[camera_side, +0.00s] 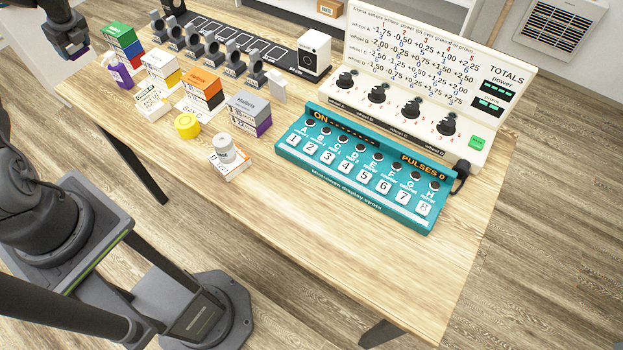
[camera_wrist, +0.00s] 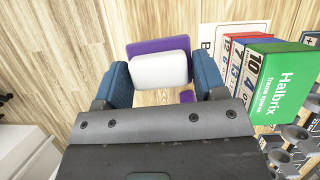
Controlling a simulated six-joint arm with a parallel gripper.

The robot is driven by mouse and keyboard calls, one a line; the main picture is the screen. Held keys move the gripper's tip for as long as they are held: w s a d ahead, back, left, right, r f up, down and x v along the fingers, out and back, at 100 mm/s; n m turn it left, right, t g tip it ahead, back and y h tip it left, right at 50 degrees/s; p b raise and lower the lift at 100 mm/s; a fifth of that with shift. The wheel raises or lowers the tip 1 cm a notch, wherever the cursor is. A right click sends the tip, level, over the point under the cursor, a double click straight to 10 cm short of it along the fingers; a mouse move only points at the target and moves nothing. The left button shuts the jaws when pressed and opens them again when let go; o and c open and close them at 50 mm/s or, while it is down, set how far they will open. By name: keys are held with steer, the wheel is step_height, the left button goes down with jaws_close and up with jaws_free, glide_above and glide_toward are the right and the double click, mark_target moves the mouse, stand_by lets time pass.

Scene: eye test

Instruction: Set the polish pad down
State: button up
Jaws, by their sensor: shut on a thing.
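My gripper (camera_wrist: 163,84) is shut on the polish pad, a white block (camera_wrist: 160,71) between its two blue fingers. A wider purple layer (camera_wrist: 158,46) shows along the pad's far edge and looks like part of it. In the side view my gripper (camera_side: 73,52) is at the upper left, beyond the table's left end. The pad cannot be made out there. In the wrist view the pad appears over the wooden table, left of a stack of boxes. I cannot tell whether it touches the table. A small purple patch (camera_wrist: 187,96) shows beside the right finger.
A stack with a green box (camera_wrist: 286,85) on top stands close right of my gripper. Several boxes, a yellow lid (camera_side: 187,126) and a row of grey stands (camera_side: 211,50) lie beyond. A teal panel (camera_side: 360,165) fills the right.

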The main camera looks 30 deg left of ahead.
step_height(320, 180, up, 6)
steer(key=shift+f, duration=0.1)
steer(key=shift+w+d+r, duration=0.2)
steer(key=shift+w+d, duration=0.15)
steer(key=shift+w, duration=0.05)
steer(key=w+d+m+t, duration=0.1)
steer(key=w+d+m, duration=0.1)
steer(key=w+d, duration=0.6)
steer(key=w+d+m+t, duration=0.1)
steer(key=w+d+m, duration=0.2)
steer(key=d, duration=0.8)
steer(key=w+d+m+t, duration=0.1)
steer(key=w+d+m, duration=0.1)
steer(key=w+d, duration=0.6)
steer(key=s+d+m+t+h, duration=0.15)
steer(key=d+m, duration=0.35)
steer(key=d, duration=1.8)
steer(key=m+h, duration=0.3)
steer(key=m, duration=0.4)
glide_above(342, 228)
steer(key=s, duration=0.1)
steer(key=f, duration=1.2)
steer(key=shift+s+f, duration=0.1)
steer(key=shift+s, duration=0.1)
steer(key=shift+f, duration=1.95)
